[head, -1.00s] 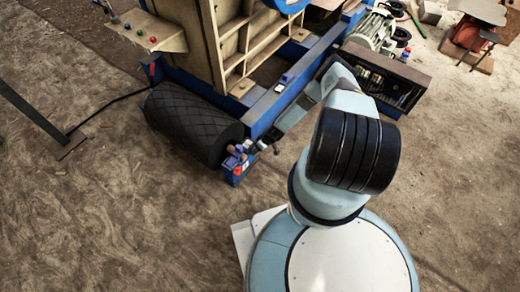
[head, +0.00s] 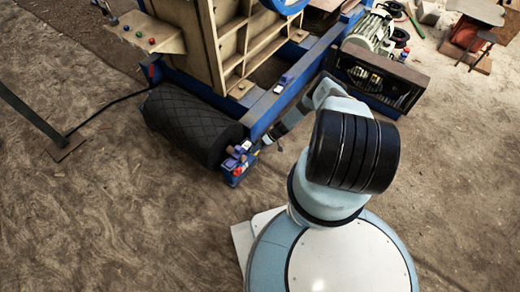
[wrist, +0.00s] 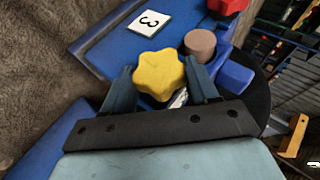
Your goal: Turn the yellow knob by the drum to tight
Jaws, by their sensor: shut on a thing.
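The yellow knob (wrist: 158,75) is star-shaped and sits on the blue frame by the drum. In the wrist view it lies between the two fingers of my gripper (wrist: 160,82), which is shut on it. The black drum (head: 190,122) lies on its side in the head view, with a diamond pattern on its surface. In the head view my gripper (head: 258,146) is at the drum's right end, and the knob itself is hard to make out there. I see no tight mark near the knob.
A white tag with a 3 (wrist: 149,20), a brown round knob (wrist: 200,44), a blue block (wrist: 235,76) and a red part (wrist: 228,6) surround the knob. In the head view, a dark box (head: 376,80) stands right of the blue frame.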

